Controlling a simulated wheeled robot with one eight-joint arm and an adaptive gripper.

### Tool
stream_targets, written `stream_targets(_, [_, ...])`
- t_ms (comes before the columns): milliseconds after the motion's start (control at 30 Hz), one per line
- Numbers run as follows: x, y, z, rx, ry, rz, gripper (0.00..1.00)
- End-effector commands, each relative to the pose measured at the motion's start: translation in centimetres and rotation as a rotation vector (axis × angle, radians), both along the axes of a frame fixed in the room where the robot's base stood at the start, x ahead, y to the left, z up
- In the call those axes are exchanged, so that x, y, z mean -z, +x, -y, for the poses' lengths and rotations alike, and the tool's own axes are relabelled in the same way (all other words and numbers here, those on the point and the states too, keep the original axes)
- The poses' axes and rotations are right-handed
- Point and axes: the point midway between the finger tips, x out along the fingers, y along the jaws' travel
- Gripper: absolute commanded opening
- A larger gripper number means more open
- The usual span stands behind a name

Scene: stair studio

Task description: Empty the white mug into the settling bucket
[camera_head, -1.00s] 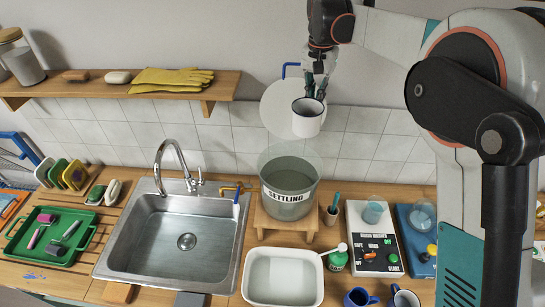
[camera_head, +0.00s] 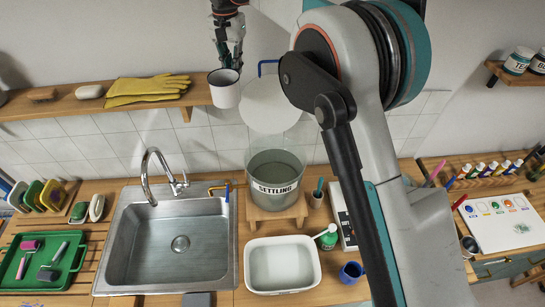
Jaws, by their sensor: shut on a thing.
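The white mug (camera_head: 224,92) with a dark rim hangs high in front of the wall, close to upright, its dark opening at the top. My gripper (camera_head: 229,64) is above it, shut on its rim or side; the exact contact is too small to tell. What the mug holds cannot be made out. The settling bucket (camera_head: 274,189) is a clear, round vessel labelled SETTLING, with greyish liquid inside and an open top. It stands on a small wooden stand. The mug is above and to the left of the bucket in the picture, apart from it.
A shelf (camera_head: 60,108) with yellow gloves (camera_head: 148,88) lies left of the mug. Below are a sink with a tall faucet (camera_head: 148,170), a white basin (camera_head: 282,284) and a blue mug (camera_head: 351,271).

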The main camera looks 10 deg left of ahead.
Motion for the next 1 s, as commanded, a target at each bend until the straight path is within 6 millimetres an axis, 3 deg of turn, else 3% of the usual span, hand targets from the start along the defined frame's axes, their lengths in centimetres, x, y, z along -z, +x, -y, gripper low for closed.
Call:
stream_targets(133, [0.3, 0.0, 0.1, 0.003, 0.005, 0.0, 0.0])
stream_targets(267, [1.9, -0.1, 0.4, 0.004, 0.029, 0.003, 0.0])
stream_targets(467, [6.5, -0.2, 1.2, 0.007, 0.104, 0.009, 0.0])
stream_targets(600, [10.8, -0.2, 2.0, 0.008, 0.181, 0.017, 0.0])
stream_targets(833, [10.4, -0.4, 3.5, 0.009, 0.336, 0.032, 0.0])
stream_targets(1000, [12.4, -0.5, 4.6, 0.009, 0.445, 0.042, 0.0])
